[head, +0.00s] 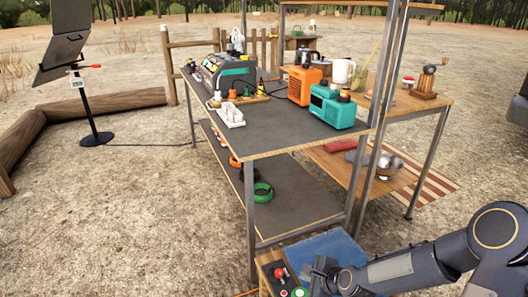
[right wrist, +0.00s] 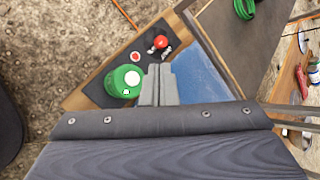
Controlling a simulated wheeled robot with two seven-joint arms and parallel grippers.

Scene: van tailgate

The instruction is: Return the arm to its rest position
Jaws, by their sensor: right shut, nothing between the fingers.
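My right arm comes in from the lower right of the head view. Its gripper (head: 318,274) is over a low wood-edged unit at the bottom of the picture. In the right wrist view the two grey fingers (right wrist: 158,84) are together with nothing between them. Below them are a dark control panel (right wrist: 118,62) with a red-knobbed lever (right wrist: 161,42), a red button (right wrist: 135,56) and a round green piece (right wrist: 124,82). The fingertips appear close to the green piece; whether they touch it cannot be told. My left gripper is not in view.
A two-level workbench (head: 290,136) stands just beyond, with a teal box (head: 338,112), an orange box (head: 303,86) and a white holder (head: 230,115) on top. Its metal post (head: 250,220) is close to the low unit. A blue surface (head: 336,246) lies beside the gripper. Open ground (head: 110,220) is at left.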

